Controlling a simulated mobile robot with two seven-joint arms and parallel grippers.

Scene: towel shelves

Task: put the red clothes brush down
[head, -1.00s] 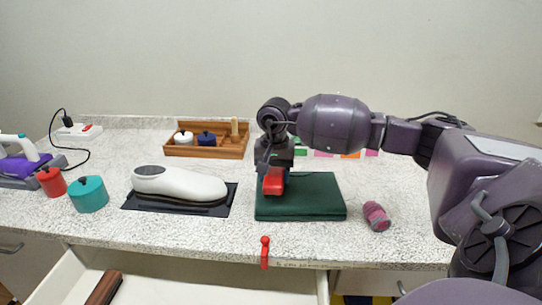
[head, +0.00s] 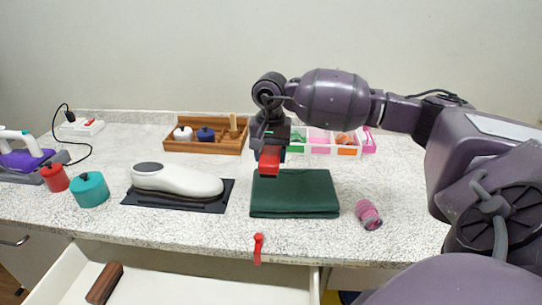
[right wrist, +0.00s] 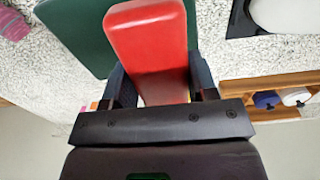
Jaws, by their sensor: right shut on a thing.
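The red clothes brush (head: 269,160) is held in my right gripper (head: 270,146), over the back left part of the folded green towel (head: 300,196). In the right wrist view, the brush (right wrist: 148,45) sits between the two dark fingers of the right gripper (right wrist: 160,85), which are shut on it. The green towel (right wrist: 75,30) shows beneath and beside it. The brush looks raised above the towel; the exact gap cannot be told. My left gripper is not in view.
A white iron-like device (head: 178,181) on a black mat stands left of the towel. A pink-grey roll (head: 368,214) lies to its right. A wooden tray (head: 207,149) and a white sectioned box (head: 347,150) stand behind. An open drawer (head: 180,265) is below, holding a brown wooden object (head: 104,283).

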